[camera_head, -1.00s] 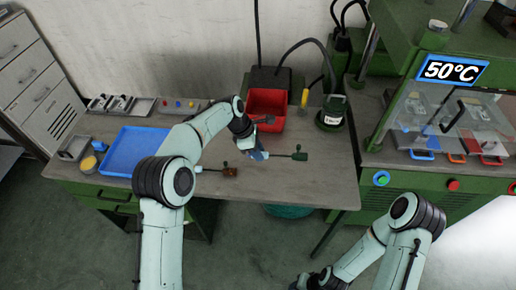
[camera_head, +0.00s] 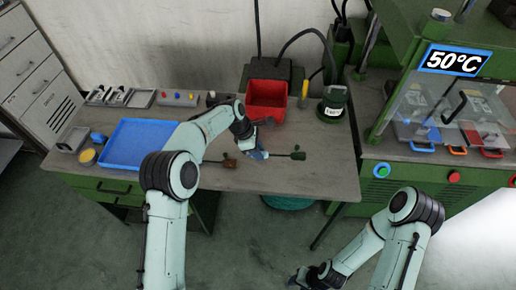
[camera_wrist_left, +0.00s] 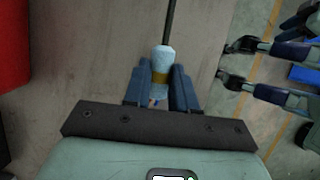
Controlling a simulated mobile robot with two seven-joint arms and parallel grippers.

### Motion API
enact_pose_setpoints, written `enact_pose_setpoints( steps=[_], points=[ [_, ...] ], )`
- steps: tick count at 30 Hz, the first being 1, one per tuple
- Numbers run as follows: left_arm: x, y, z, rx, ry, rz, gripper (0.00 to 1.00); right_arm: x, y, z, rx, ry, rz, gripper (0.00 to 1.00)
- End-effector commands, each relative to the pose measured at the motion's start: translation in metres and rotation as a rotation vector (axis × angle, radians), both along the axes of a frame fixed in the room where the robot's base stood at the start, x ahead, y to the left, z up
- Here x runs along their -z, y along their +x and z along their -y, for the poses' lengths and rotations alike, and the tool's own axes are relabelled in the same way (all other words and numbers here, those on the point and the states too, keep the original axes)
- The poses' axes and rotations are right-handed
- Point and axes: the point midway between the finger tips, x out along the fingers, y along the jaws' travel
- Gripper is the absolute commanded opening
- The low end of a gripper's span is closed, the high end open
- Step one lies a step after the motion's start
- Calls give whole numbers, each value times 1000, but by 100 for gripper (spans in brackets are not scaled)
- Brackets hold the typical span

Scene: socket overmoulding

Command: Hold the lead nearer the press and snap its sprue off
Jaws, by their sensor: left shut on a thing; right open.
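The lead nearer the press lies over the table, with a dark green plug (camera_head: 299,156) at its right end and a thin dark cable running left to my left gripper (camera_head: 260,154). In the left wrist view, the left gripper's blue fingers (camera_wrist_left: 160,88) are shut on a pale blue, yellow-banded piece (camera_wrist_left: 161,62) at the lead's end. The sprue cannot be made out. A second lead, with a brown plug (camera_head: 230,162), lies left of the gripper. My right gripper (camera_head: 303,280) is open and empty, low in front of the table; it also shows in the left wrist view (camera_wrist_left: 230,61).
A red bin (camera_head: 267,92) stands behind my left gripper, with a dark green container (camera_head: 332,109) to its right. A blue tray (camera_head: 133,147) lies on the left of the table. The green press (camera_head: 410,165), with a clear guard, stands right. The table's right front is clear.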

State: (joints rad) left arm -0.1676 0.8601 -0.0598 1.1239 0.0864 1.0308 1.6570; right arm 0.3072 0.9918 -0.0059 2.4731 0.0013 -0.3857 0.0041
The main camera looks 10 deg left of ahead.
Motion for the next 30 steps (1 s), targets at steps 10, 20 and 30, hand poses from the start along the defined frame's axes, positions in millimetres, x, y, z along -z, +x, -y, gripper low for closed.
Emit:
enact_pose_setpoints(
  steps=[10,20,30],
  points=[
    [19,0,0,-1,0,-2,0,3,-2,0,0,0,-2,43],
    [35,0,0,-1,0,-1,0,5,-4,0,0,0,-4,43],
    [51,0,0,-2,0,-1,0,7,-5,0,0,0,-6,43]
  ],
)
